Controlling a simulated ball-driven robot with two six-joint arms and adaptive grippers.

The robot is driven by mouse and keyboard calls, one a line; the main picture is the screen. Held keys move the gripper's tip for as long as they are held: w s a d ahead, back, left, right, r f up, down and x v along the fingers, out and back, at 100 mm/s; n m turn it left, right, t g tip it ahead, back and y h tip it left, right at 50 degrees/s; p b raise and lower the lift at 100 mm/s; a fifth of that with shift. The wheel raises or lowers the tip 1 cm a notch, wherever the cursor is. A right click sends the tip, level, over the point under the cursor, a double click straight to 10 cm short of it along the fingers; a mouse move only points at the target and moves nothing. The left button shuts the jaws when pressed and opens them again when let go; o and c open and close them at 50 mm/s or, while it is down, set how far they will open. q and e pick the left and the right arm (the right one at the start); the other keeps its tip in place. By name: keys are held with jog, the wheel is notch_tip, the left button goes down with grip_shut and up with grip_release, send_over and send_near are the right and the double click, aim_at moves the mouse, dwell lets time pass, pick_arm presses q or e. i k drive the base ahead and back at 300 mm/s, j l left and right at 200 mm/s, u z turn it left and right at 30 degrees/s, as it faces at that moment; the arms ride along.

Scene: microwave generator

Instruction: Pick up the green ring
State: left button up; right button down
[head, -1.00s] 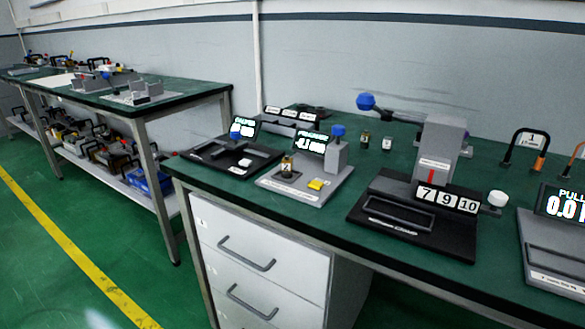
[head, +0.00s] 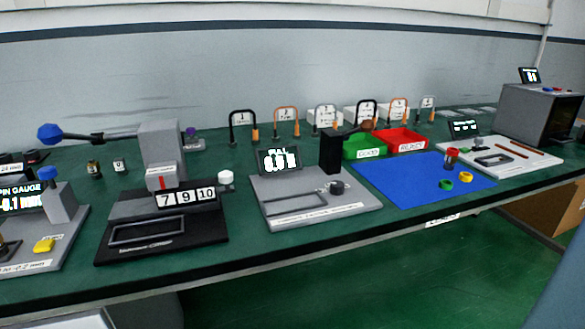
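A small green ring (head: 445,185) lies on the blue mat (head: 405,184) on the green-topped workbench, in the right half of the head view. A yellow ring (head: 466,177) lies on the mat just to the right of it. A small red-topped cylinder (head: 451,158) stands near the mat's back right, behind the green ring. Neither of my grippers shows in the head view.
A green bin (head: 364,148) and a red bin (head: 400,141) stand behind the mat. A grey pull gauge (head: 312,200) is left of it, a white fixture board (head: 500,157) right. Several handles line the back. The floor (head: 370,280) in front is clear.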

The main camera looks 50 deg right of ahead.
aim_at(444, 184)
jog(key=z, duration=2.6)
